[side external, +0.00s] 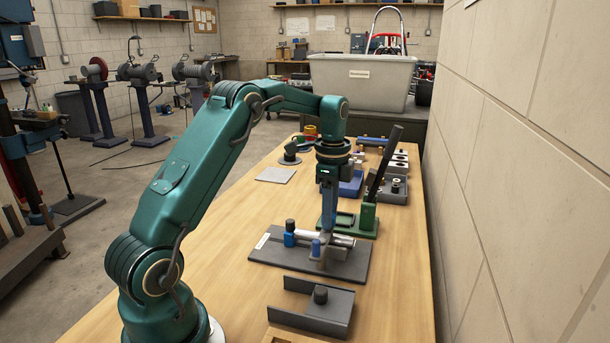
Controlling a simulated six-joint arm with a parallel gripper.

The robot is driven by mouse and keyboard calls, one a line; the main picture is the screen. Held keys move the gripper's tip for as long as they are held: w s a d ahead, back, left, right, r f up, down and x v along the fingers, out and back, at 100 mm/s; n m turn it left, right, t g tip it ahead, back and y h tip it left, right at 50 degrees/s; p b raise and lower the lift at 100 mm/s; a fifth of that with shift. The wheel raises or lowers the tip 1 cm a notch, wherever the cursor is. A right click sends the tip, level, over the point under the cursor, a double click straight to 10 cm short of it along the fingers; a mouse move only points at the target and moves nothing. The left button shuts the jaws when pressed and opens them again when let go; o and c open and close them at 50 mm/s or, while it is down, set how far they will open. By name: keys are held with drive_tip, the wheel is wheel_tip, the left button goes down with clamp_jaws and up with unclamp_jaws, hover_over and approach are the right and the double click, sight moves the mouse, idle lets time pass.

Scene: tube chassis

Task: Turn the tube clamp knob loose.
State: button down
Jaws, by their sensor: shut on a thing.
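A dark grey base plate (263,253) lies on the bench and carries a silver tube (342,240). A blue post (289,240) with a dark knob (290,225) on top stands at the tube's left end. My gripper (327,232) points straight down over the tube, right of that post. It is shut at a grey clamp block (325,253) with a small blue part (316,248) at its left side. The tube clamp knob is hidden between the fingers, so its turn position does not show.
A grey channel bracket (336,309) with a dark knob stands in front of the plate. A green fixture with a black lever (383,163) rises close behind on the right. The bench's left side is clear.

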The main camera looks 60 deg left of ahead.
drive_tip(key=n, duration=0.4)
drive_tip(key=shift+n, duration=0.4)
drive_tip(key=n, duration=0.3)
drive_tip(key=shift+a+n, duration=0.1)
drive_tip(key=shift+n, duration=0.2)
drive_tip(key=n, duration=1.4)
drive_tip(key=shift+n, duration=0.3)
drive_tip(key=n, duration=0.3)
drive_tip(key=shift+s+n, duration=0.1)
drive_tip(key=shift+n, duration=2)
